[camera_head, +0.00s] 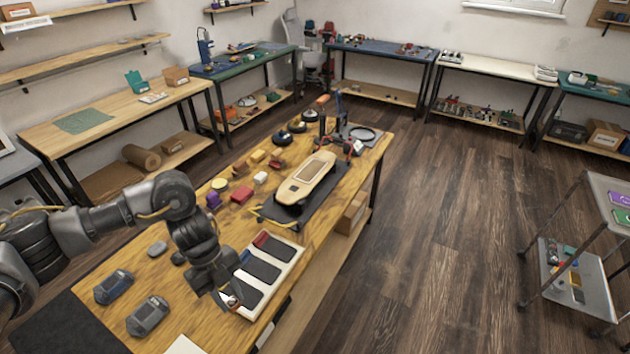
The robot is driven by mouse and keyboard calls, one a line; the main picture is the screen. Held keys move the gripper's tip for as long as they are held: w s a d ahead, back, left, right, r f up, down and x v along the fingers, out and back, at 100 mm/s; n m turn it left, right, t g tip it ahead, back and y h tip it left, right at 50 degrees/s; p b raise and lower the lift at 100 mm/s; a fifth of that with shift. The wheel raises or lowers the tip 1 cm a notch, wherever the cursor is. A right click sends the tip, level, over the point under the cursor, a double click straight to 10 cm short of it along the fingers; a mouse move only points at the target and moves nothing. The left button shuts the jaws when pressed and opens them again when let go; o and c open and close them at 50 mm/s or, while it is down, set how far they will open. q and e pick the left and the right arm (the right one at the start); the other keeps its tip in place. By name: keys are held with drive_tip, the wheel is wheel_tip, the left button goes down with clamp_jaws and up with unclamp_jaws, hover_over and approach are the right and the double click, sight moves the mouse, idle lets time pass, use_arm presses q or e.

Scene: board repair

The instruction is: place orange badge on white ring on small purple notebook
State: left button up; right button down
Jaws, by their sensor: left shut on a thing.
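My left gripper (231,300) points down over the front of the wooden workbench, beside a white tray. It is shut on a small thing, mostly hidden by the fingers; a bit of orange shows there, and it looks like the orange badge. The small purple notebook (619,199) lies on the top shelf of the grey cart at the right edge, with a pale ring mark on it. It is far from my left gripper. My right gripper is not in view.
The white tray (297,262) holds dark flat devices. A skateboard-like board (306,178) lies on a dark mat farther back. A green notebook (621,216) is next to the purple one on the cart (598,188). Open wooden floor (450,220) separates bench and cart.

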use_arm(q)
drive_tip(key=d+r+m+t+y+b, duration=0.25)
drive_tip(key=d+r+m+y, duration=0.6)
drive_tip(key=m, duration=1.45)
drive_tip(key=r+m+t+h+b, duration=0.1)
drive_tip(key=m, duration=0.6)
drive_tip(key=s+r+m+t+h, duration=0.1)
drive_tip(key=m+t+h, duration=0.1)
drive_tip(key=m, duration=0.5)
drive_tip(key=s+r+m+t+h+b, duration=0.1)
drive_tip(key=r+m+t+h, duration=0.1)
drive_tip(key=m, duration=0.5)
drive_tip(key=shift+s+d+r+t+h+b, duration=0.1)
drive_tip(key=shift+s+d+t+h+b, duration=0.05)
drive_tip(key=shift+d+t+h+b, duration=0.15)
